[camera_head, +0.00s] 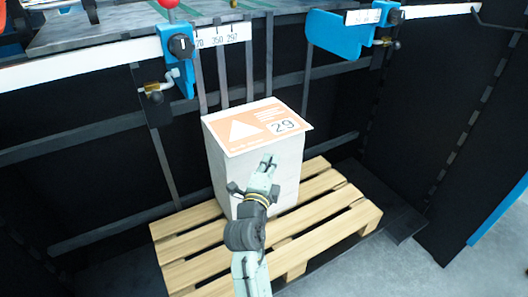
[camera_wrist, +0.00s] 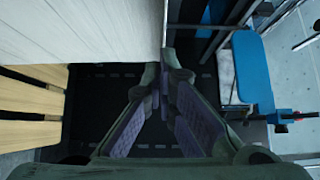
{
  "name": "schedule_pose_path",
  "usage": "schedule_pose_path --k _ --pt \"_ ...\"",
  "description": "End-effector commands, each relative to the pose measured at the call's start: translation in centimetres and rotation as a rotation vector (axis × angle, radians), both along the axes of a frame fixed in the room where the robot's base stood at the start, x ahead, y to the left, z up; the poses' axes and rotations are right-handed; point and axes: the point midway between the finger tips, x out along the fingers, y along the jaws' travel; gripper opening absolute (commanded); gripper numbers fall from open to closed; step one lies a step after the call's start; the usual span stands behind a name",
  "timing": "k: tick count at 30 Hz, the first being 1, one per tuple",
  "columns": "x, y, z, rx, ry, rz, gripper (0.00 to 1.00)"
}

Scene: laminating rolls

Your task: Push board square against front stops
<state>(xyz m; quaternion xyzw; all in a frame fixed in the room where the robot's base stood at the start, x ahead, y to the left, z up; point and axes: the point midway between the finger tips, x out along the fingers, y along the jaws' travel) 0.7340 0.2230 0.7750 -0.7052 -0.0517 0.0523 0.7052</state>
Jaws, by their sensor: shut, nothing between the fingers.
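A white block-like stack (camera_head: 250,170) stands on the wooden pallet, with an orange and white board (camera_head: 255,127) marked 29 on top. The board looks slightly turned relative to the stack. Dark upright bars (camera_head: 223,82), which look like the front stops, rise just behind it. I cannot tell whether the board touches them. My gripper (camera_head: 268,160) is shut and empty, in front of the stack's near side, by the board's near edge in the picture. In the wrist view, my fingertips (camera_wrist: 164,65) meet beside the pale stack side (camera_wrist: 85,30); contact is unclear.
The slatted pallet (camera_head: 335,195) lies under the stack. Blue clamp-like parts with black knobs (camera_head: 180,47) hang from a white rail (camera_head: 90,68) behind. A blue plate (camera_head: 338,38) sits right of the bars. Dark panels close in the sides; grey floor shows at right.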

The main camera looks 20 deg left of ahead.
Motion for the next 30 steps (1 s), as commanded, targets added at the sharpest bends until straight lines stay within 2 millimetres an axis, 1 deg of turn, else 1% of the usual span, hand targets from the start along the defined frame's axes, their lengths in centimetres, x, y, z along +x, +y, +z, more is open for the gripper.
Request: schedule_pose_path --k 1,6,10,20,24,30 --pt "0.4 1.0 0.3 0.000 0.000 0.007 0.00" --pt "1.3 2.2 0.1 0.000 -0.001 0.005 0.00" --pt "1.6 2.6 0.0 0.000 -0.001 0.004 0.00" --pt "1.6 2.7 -0.2 0.001 -0.001 0.004 0.00" --pt "2.2 3.5 -0.5 0.002 -0.004 0.006 0.00" --pt "2.9 4.4 -0.3 0.001 0.000 0.006 0.00"
